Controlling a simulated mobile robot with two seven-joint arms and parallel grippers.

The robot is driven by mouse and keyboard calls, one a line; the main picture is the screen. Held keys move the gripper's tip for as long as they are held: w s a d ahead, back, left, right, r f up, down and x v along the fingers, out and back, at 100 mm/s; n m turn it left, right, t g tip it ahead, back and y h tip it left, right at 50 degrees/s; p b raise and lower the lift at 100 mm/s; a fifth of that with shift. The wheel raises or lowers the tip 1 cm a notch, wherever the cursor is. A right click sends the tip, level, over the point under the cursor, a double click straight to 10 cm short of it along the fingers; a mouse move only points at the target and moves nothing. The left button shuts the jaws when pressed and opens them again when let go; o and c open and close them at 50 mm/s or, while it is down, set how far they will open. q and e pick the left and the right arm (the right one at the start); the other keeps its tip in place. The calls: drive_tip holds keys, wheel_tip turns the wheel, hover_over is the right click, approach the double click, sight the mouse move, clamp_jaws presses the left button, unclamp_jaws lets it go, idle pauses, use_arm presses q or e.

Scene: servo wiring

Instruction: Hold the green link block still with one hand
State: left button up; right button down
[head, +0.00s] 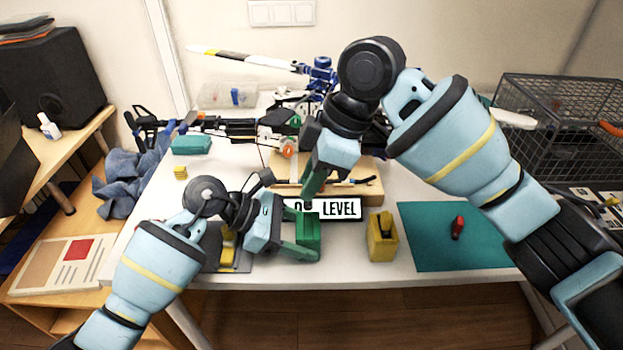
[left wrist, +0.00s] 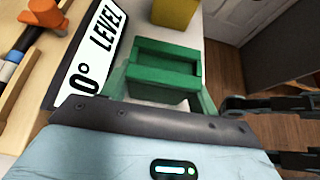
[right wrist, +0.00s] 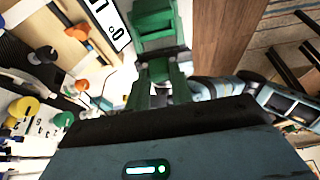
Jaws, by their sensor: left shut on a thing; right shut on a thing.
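The green link block (head: 308,229) is near the table's front edge, in front of the "0° LEVEL" sign. My left gripper (head: 305,240) is shut on it, a green finger on either side. In the left wrist view the block (left wrist: 165,68) sits between the fingers, its open recess showing. My right gripper (head: 308,195) comes down from above, just behind the block. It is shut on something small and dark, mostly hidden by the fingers.
The "0° LEVEL" sign (head: 345,208) stands right behind the block, before a wooden board (head: 365,190). A yellow block (head: 382,240) stands to the right. A teal mat (head: 425,250) holds a red item (head: 457,227). A grey mat with a yellow piece lies behind my left arm.

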use_arm(q)
drive_tip(key=o, duration=1)
drive_tip(key=shift+o, duration=0.2)
drive_tip(key=v, duration=1.2)
drive_tip(key=shift+f, duration=0.1)
